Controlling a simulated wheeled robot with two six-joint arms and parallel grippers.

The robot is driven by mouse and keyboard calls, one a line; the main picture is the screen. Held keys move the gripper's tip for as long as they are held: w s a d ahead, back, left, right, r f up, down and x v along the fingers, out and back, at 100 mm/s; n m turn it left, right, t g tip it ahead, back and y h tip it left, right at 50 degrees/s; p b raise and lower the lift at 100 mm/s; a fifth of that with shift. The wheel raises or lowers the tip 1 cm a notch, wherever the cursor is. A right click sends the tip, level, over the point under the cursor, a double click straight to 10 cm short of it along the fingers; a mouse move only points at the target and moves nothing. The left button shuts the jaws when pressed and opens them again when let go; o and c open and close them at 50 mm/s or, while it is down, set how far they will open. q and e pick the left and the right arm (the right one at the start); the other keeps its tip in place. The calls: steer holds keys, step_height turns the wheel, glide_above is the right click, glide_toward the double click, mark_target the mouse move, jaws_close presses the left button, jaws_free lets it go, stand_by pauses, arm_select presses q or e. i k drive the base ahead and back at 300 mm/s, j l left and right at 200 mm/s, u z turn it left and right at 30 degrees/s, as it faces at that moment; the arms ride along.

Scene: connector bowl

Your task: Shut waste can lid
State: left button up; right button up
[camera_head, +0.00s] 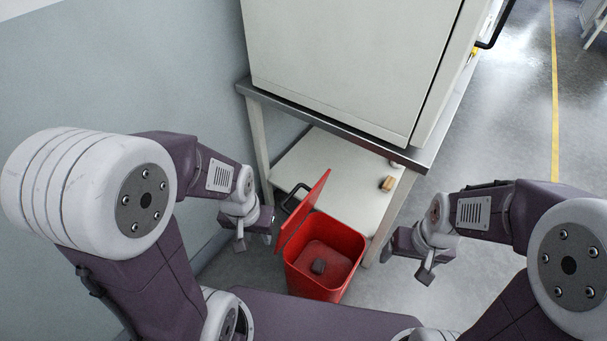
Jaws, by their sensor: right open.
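The red waste can (345,240) stands on the floor in front of the table. Its red lid (306,210) is raised, standing steeply up along the can's left side. A small dark object lies inside on the bottom. My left gripper (255,240) is just left of the lid, with its fingers apart and nothing between them; I cannot tell whether it touches the lid. My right gripper (406,264) is open and empty, to the right of the can and apart from it.
A metal table (287,103) with a large pale cabinet (345,55) on top stands behind the can. Its lower shelf (335,165) holds a small tan block (387,184). A wall (160,85) is at the left. Floor (510,120) is clear at the right.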

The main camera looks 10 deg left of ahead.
mark_target(296, 218)
steer(key=i+j+z, duration=0.1)
steer(key=j+z, duration=0.3)
steer(key=j, duration=0.3)
steer(key=j+z, duration=0.4)
steer(key=j, duration=0.3)
